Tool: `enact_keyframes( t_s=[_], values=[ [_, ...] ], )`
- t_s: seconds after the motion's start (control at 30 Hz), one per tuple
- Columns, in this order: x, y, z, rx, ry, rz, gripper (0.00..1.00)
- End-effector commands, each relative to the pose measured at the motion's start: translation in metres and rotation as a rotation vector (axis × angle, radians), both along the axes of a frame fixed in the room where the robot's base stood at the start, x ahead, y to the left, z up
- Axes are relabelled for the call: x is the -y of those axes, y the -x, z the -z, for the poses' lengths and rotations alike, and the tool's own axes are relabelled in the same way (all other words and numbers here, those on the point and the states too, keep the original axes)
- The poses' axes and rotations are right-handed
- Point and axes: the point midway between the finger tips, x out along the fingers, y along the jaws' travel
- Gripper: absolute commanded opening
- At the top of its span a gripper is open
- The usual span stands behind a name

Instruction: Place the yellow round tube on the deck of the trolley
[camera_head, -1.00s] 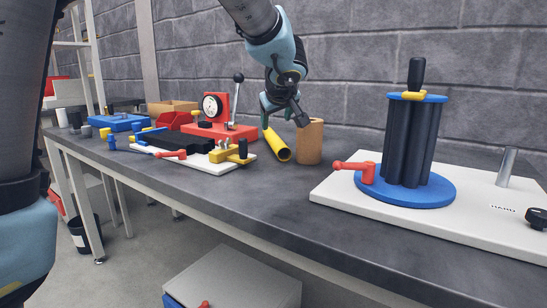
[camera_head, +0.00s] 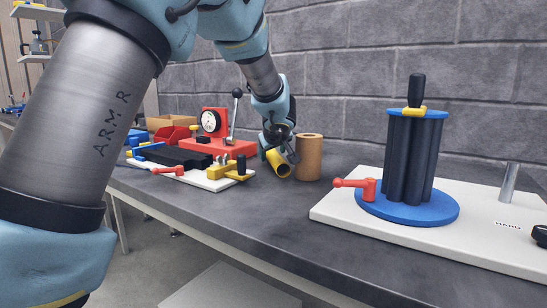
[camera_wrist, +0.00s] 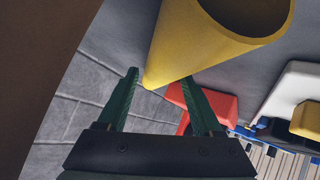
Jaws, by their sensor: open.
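The yellow round tube (camera_head: 277,163) lies on the bench, its open end toward me, just left of a brown cylinder (camera_head: 309,158). In the wrist view the tube (camera_wrist: 205,42) is large and close, its hollow end at the top right. My gripper (camera_head: 277,143) is low over the tube's far part. In the wrist view my gripper (camera_wrist: 160,77) has its two green fingers apart, with the tube's far end showing between and beyond the tips. I cannot tell whether they touch it. I cannot make out the trolley or its deck for certain.
The brown cylinder stands very close to the tube and my gripper. A red press with a dial (camera_head: 218,140) and a white fixture plate (camera_head: 200,178) are to the left. A white board (camera_head: 335,211) with a blue drum stand is to the right. The bench front is clear.

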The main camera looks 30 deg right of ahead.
Motion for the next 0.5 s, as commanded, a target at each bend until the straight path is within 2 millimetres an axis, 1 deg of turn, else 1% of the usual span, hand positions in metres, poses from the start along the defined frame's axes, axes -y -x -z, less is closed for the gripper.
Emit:
enact_keyframes(
  t_s=[0.1,0.27,0.37,0.5],
  values=[
    [0.0017,-0.0041,0.0029,0.000,0.001,-0.001,0.67],
    [0.0016,-0.0040,0.0029,0.000,0.001,0.000,0.67],
    [0.0015,-0.0039,0.0029,0.000,0.001,-0.001,0.58],
    [0.0015,-0.0039,0.0028,0.000,0.001,-0.001,0.42]
  ],
)
